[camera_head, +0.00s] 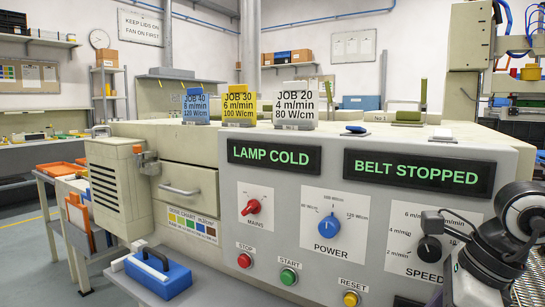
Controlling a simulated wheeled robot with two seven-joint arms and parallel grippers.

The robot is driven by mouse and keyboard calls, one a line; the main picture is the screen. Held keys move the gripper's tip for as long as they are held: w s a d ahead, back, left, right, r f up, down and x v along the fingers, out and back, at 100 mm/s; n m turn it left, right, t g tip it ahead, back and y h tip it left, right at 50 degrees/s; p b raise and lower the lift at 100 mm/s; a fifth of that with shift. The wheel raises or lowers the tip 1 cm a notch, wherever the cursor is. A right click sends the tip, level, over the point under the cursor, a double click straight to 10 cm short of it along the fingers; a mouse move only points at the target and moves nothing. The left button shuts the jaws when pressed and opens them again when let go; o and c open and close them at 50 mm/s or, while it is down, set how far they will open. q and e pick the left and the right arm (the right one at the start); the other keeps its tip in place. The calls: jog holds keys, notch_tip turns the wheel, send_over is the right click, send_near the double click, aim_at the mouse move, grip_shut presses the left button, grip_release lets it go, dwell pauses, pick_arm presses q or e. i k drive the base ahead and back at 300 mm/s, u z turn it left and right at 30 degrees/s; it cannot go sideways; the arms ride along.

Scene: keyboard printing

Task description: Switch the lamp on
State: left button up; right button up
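The machine's grey front panel (285,165) faces me. One display reads LAMP COLD (274,155) and another reads BELT STOPPED (418,172), both in green. Below are the red MAINS knob (251,207), the blue POWER dial (329,226) and the black SPEED knob (430,248). Under them are the red STOP button (244,260), the green START button (288,276) and the yellow RESET button (350,299). My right gripper (436,229) is at the right, by the SPEED knob; its dark fingers partly cover the SPEED plate. Whether it touches the knob is unclear. My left gripper is out of view.
Job cards JOB 40 (195,106), JOB 30 (239,103) and JOB 20 (295,105) stand on top of the machine. A blue block with a black handle (158,273) lies on the lower left ledge. A wall sign (140,28) reads KEEP LIDS ON, FAN ON FIRST.

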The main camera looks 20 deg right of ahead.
aim_at(438, 134)
jog(key=z, duration=1.4)
